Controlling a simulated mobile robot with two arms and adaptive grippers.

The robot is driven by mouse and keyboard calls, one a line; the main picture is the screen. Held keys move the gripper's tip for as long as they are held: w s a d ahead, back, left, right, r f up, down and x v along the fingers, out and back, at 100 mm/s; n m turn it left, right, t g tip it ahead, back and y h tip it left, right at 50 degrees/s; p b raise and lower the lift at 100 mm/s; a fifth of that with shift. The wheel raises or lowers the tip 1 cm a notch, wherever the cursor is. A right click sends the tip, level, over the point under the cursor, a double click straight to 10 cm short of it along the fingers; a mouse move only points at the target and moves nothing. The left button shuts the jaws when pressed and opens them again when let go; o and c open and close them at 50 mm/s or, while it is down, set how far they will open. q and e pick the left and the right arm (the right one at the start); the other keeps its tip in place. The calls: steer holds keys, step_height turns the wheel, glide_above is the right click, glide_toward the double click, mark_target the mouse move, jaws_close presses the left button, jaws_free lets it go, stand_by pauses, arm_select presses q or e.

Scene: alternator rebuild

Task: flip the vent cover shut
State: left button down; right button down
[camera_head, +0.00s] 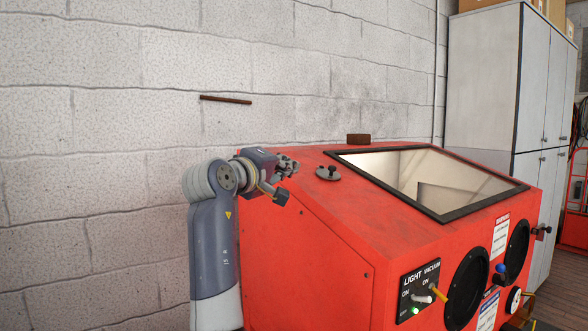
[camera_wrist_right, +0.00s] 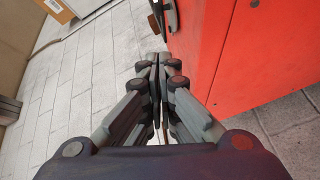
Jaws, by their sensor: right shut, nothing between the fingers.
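The red blasting cabinet (camera_head: 345,215) stands against the block wall in the head view. A small dark round disc with a knob (camera_head: 328,173), which looks like the vent cover, sits on its top left of the window; I cannot tell whether it is open or shut. My right gripper (camera_head: 289,164) is just left of this disc, apart from it, near the cabinet's upper left edge. In the right wrist view its fingers (camera_wrist_right: 157,58) are together and empty, beside the cabinet's red side (camera_wrist_right: 245,60). My left gripper is not in view.
A framed sloping window (camera_head: 430,178) fills much of the cabinet top, with a small brown block (camera_head: 358,138) behind it. The front has a switch panel (camera_head: 419,290) and round ports (camera_head: 467,288). Grey lockers (camera_head: 487,80) stand at the right.

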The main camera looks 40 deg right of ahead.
mark_target(325, 182)
steer(key=p+x, duration=0.2)
steer(key=x, duration=0.5)
steer(key=shift+d+r+p, duration=0.15)
steer(key=shift+d+p, duration=0.2)
steer(key=d, duration=0.2)
steer(key=d+f+p, duration=0.1)
steer(key=shift+s+d, duration=0.1)
steer(key=shift+s, duration=0.2)
steer(key=shift+s+d+f, duration=0.2)
steer(key=shift+d+f, duration=0.05)
steer(key=shift+d, duration=0.15)
steer(key=shift+s+d+f+p, duration=0.1)
steer(key=shift+s+d+p, duration=0.5)
steer(key=shift+d, duration=0.1)
steer(key=shift+d+f, duration=0.15)
steer(key=shift+a, duration=0.35)
steer(key=v, duration=1.1)
steer(key=shift+s, duration=0.25)
